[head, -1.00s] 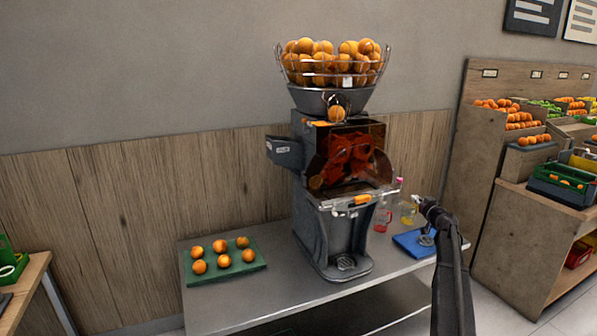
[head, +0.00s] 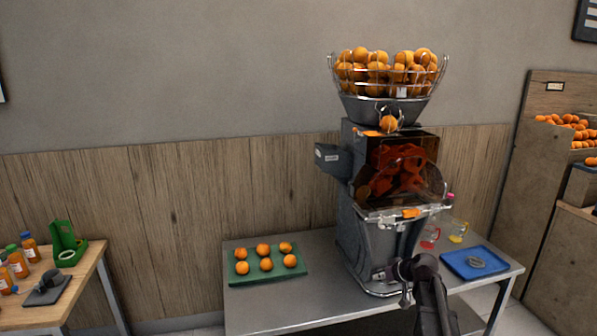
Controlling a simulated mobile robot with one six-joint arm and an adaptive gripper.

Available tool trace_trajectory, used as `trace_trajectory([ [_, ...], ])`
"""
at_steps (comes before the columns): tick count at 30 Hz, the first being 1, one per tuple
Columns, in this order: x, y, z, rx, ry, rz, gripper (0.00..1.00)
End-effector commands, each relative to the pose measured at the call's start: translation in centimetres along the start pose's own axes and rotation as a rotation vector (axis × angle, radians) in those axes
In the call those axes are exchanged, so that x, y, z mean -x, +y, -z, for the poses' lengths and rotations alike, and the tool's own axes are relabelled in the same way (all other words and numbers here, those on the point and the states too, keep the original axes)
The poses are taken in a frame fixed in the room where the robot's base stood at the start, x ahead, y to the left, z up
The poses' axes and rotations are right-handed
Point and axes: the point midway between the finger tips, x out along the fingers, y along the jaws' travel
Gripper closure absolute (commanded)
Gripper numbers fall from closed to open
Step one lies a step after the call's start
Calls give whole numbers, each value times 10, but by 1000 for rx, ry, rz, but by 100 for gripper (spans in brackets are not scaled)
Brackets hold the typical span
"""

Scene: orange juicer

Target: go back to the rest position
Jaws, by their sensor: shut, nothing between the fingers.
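My arm reaches up from the bottom edge in the head view, and my gripper (head: 405,285) is at its end. It appears in front of the lower right part of the orange juicer (head: 375,235), covering part of its base. The gripper is small and dark here, and it is shut with nothing held. The juicer stands upright on a grey metal table (head: 300,310), with a wire basket of oranges (head: 390,72) on top.
A green tray (head: 235,281) with several oranges lies left of the juicer. A blue tray (head: 460,265) with a grey round part lies to the right, near bottles (head: 458,233). A wooden table (head: 85,275) with juice bottles stands at left, and a produce shelf (head: 545,240) at right.

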Motion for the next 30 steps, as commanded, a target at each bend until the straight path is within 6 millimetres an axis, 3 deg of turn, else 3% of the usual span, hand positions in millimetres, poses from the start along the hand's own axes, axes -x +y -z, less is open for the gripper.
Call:
trace_trajectory([
  [1, 0, -27, -24, -15, -71, 1, 100],
  [6, 5, -84, -90, -90, -309, -55, 100],
  [12, 29, -132, -162, -183, -554, -204, 100],
  [15, 44, -147, -188, -223, -638, -291, 100],
  [21, 63, -159, -215, -272, -720, -411, 100],
  [30, 66, -160, -218, -282, -733, -435, 100],
])
